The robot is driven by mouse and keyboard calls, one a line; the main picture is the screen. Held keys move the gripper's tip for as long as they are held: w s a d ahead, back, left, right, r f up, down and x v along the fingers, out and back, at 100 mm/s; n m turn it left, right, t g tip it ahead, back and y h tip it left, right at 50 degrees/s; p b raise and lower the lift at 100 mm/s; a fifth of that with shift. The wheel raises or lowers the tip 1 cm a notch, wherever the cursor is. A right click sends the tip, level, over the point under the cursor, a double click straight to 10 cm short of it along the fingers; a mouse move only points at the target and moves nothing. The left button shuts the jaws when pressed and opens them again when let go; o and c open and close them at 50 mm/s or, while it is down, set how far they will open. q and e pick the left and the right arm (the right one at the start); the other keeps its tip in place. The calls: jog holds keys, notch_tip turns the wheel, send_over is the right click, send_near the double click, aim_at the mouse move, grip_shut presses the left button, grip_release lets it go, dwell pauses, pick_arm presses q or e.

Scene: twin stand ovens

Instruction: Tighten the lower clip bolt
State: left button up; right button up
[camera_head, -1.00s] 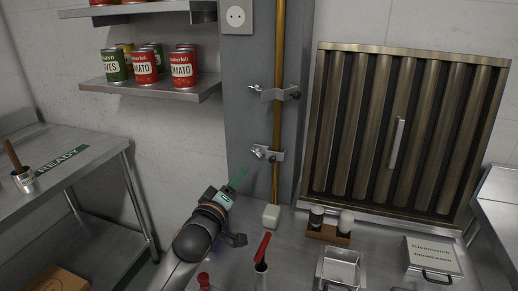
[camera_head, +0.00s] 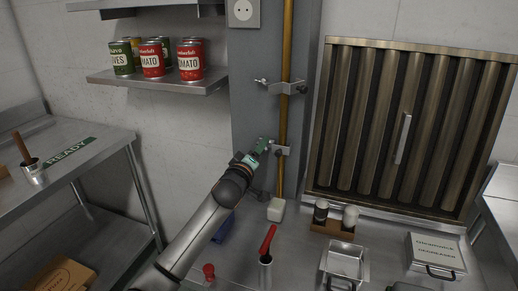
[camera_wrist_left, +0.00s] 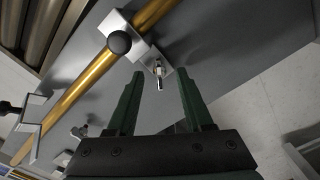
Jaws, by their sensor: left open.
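The lower clip (camera_head: 281,150) is a metal bracket around the copper pipe (camera_head: 284,120) on the grey column. In the left wrist view its plate (camera_wrist_left: 122,25) and its bolt (camera_wrist_left: 158,74) show large. My left gripper (camera_head: 264,145) has come up beside the clip from the left. In the left wrist view its two green fingers (camera_wrist_left: 160,82) are open, with the bolt's end between the tips and gaps on both sides. The upper clip (camera_head: 283,86) sits higher on the same pipe. My right gripper does not show.
A shelf with cans (camera_head: 158,78) is at upper left. A slatted metal filter (camera_head: 405,125) leans on the right. On the counter stand a red-handled tool (camera_head: 268,240) in a holder, a bottle rack (camera_head: 332,230) and metal trays (camera_head: 344,262). A socket (camera_head: 243,12) is above.

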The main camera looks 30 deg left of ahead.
pick_arm(q)
jog(key=shift+w, duration=0.1)
jog(key=shift+c, duration=0.2)
grip_shut()
dwell(0.5)
